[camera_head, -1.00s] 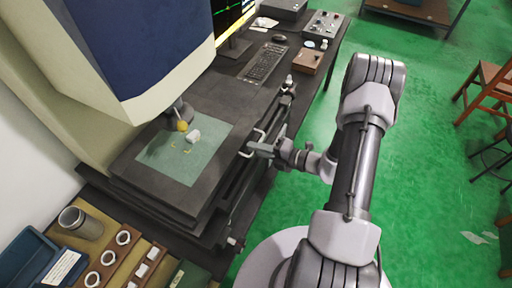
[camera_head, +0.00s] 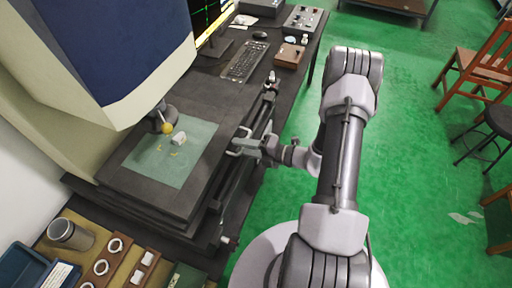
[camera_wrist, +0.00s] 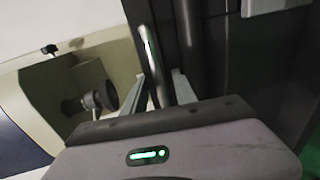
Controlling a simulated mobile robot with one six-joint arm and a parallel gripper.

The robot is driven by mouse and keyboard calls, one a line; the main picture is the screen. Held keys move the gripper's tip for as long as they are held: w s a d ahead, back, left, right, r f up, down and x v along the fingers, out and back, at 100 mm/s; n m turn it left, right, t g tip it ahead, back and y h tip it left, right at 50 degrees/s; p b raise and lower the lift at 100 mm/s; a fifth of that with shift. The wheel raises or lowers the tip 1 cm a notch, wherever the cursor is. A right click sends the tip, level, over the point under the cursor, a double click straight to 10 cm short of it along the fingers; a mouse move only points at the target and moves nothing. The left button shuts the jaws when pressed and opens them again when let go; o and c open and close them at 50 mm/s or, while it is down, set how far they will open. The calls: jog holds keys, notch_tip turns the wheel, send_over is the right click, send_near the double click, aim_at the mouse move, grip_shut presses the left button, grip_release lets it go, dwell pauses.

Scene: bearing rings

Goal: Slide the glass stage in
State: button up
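The glass stage (camera_head: 190,165) is a pale green plate set in a dark slab under the measuring machine's head. A small white ring part (camera_head: 178,138) sits on it near the yellow-tipped probe (camera_head: 167,128). A metal handle (camera_head: 240,133) sticks out from the slab's right side. My gripper (camera_head: 246,144) is at this handle. In the wrist view, my gripper's fingers (camera_wrist: 160,82) stand apart on both sides of the bright handle bar (camera_wrist: 151,60). A dark gap shows beside the bar, and I cannot tell whether either finger touches it.
A keyboard (camera_head: 243,62), a monitor (camera_head: 212,20) and a control box (camera_head: 304,20) are on the dark bench behind. A blue bin (camera_head: 22,272) and wooden racks with rings are at lower left. Chairs stand at right, with open green floor (camera_head: 410,150) between.

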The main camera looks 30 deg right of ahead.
jog(key=p+v, duration=0.2)
jog(key=v, duration=1.5)
jog(key=shift+s+p, duration=0.2)
jog(key=shift+p, duration=0.15)
jog(key=shift+d, duration=0.2)
